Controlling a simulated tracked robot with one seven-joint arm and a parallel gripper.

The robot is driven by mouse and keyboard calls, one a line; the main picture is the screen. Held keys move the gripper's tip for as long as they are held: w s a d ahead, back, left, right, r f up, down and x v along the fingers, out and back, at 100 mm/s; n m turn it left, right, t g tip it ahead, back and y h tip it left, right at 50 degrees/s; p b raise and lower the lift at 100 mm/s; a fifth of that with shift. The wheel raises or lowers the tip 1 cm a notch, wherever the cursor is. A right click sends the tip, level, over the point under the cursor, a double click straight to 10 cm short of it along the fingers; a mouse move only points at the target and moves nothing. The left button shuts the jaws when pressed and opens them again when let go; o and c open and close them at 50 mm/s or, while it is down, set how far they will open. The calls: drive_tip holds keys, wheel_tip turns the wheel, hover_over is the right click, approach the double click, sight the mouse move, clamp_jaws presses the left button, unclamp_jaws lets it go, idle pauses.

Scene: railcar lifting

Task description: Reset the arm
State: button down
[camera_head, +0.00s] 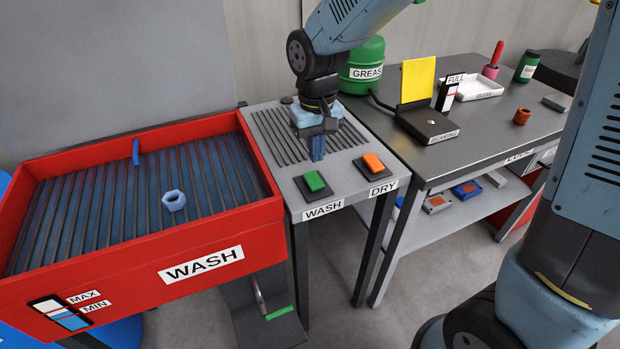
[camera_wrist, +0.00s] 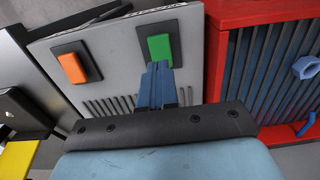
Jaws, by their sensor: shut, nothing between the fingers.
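My arm hangs down over the grey slotted table between the red wash basin and the steel workbench. My gripper (camera_head: 317,150) points down with its blue fingers together, empty, above the table behind the green WASH button (camera_head: 314,181). The orange DRY button (camera_head: 373,162) is to its right. In the wrist view the shut fingers of my gripper (camera_wrist: 158,80) reach toward the green button (camera_wrist: 159,47), and the orange button (camera_wrist: 73,68) is at the left. I cannot tell whether the fingertips touch the table.
The red wash basin (camera_head: 215,257) on the left holds a blue nut (camera_head: 174,200) and a blue pin (camera_head: 136,152) on its slats. The steel workbench (camera_head: 460,125) carries a yellow-flap box (camera_head: 418,80), a white tray (camera_head: 474,87) and an orange-brown ring (camera_head: 521,116). A green GREASE drum (camera_head: 364,66) stands behind.

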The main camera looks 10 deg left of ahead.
idle(0.4)
drive_tip(key=d+r+m+t, duration=0.3)
drive_tip(key=d+r, duration=0.8)
drive_tip(key=d, duration=0.6)
drive_tip(key=s+d+r+m+t, duration=0.1)
drive_tip(key=s+d+r, duration=0.2)
drive_tip(key=s+d, duration=0.2)
drive_tip(key=s+d+r+m+t, duration=0.1)
drive_tip(key=s+d+r+m, duration=0.1)
drive_tip(key=s+d, duration=0.3)
drive_tip(key=d, duration=0.2)
drive_tip(key=shift+s+d+r+t, duration=0.3)
drive_tip(key=shift+d+r, duration=0.1)
